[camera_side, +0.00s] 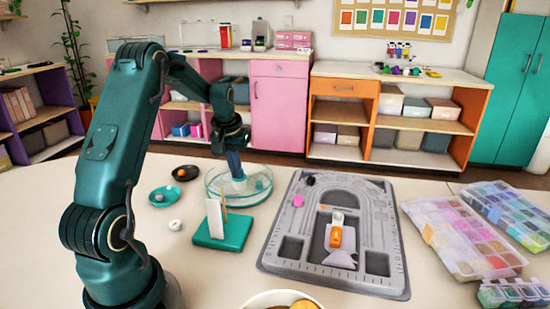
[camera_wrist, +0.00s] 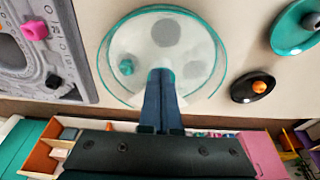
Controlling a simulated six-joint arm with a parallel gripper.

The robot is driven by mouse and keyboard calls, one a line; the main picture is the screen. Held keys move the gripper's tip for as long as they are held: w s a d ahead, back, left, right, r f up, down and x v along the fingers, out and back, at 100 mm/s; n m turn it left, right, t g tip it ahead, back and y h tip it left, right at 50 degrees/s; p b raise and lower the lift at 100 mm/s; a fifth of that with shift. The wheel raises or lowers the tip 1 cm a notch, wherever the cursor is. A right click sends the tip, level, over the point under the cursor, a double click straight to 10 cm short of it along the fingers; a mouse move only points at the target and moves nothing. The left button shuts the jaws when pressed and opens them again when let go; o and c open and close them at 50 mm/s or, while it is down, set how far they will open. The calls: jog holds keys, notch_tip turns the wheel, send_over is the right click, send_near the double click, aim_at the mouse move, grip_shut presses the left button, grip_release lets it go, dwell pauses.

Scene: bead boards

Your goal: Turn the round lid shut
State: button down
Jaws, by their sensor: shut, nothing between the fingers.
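A round, clear container with a teal rim (camera_side: 259,191) stands on the table left of the grey board. It also shows in the wrist view (camera_wrist: 195,45), with grey round patches and a small teal piece (camera_wrist: 126,67) on or in it. I cannot tell the round lid apart from the container's body, nor how far it is turned. My gripper (camera_side: 238,178) is pointing down with its fingers together over the container, and its tips (camera_wrist: 160,72) overlap the near part of the rim. Nothing is held. I cannot tell whether the tips touch the lid.
A teal block with a white card (camera_side: 214,221) stands close in front of the container. A teal dish (camera_side: 160,198) and a black dish (camera_side: 183,176) lie to its left. The grey bead board (camera_side: 281,230) is to the right, with clear bead boxes (camera_side: 462,237) beyond.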

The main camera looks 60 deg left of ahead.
aim_at(234, 184)
jog(key=shift+s+a, duration=0.15)
jog(key=shift+a, duration=0.1)
jog(key=shift+s+d+r, duration=0.1)
jog(key=shift+s+d, duration=0.2)
notch_tip(234, 184, up, 6)
jog(key=shift+f, duration=0.1)
dwell(0.6)
